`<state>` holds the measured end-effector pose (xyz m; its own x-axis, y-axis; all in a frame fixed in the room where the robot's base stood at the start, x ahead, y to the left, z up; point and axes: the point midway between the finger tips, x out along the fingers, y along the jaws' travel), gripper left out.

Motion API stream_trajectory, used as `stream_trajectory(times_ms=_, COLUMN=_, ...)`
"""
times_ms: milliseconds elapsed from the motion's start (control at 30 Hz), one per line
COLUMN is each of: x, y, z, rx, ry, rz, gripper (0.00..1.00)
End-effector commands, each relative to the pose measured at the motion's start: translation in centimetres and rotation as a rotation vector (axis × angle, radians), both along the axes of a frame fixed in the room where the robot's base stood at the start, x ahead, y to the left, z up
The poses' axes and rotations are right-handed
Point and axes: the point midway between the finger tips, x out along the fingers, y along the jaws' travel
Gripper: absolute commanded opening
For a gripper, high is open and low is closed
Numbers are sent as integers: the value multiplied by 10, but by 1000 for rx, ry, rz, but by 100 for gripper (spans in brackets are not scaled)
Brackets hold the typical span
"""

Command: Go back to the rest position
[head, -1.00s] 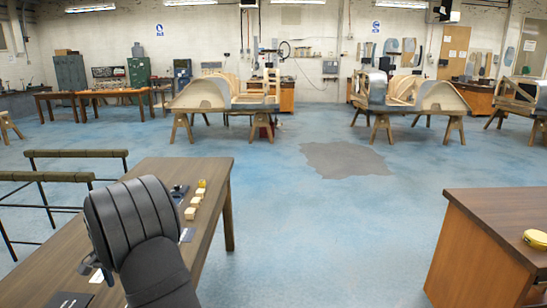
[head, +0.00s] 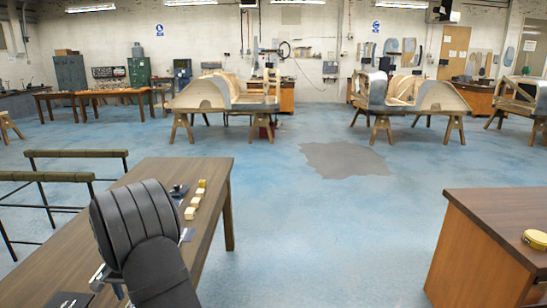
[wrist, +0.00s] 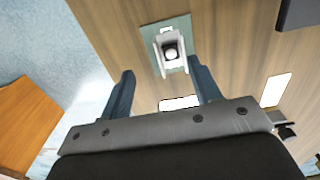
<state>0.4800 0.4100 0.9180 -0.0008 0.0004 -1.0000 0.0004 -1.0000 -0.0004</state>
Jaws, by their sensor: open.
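My gripper (wrist: 160,95) shows in the wrist view with its two blue-grey fingers apart and nothing between them. In the head view my dark arm covers the near part of the wooden table (head: 217,190), and the gripper's fingers are mostly hidden there. In the wrist view the table top (wrist: 225,50) lies beyond the fingers. A small white fixture with a round knob (wrist: 170,52) sits on a green-grey plate past the fingertips, apart from them.
Several small light blocks (head: 195,201) lie along the table's right side. A second wooden table (head: 475,240) at the right holds a yellow tape measure (head: 535,239). Trestle bars (head: 75,153) stand at the left. Blue floor between the tables is clear.

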Motion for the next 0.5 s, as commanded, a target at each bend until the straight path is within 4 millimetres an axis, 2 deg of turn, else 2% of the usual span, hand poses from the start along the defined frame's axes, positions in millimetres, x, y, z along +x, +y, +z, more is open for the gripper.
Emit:
stream_trajectory(times_ms=33, x=3, y=-10, z=6, rx=1, ry=-1, rz=-4, gripper=57)
stream_trajectory(times_ms=500, x=18, y=-90, z=55, rx=2, ry=-2, rz=-4, gripper=57)
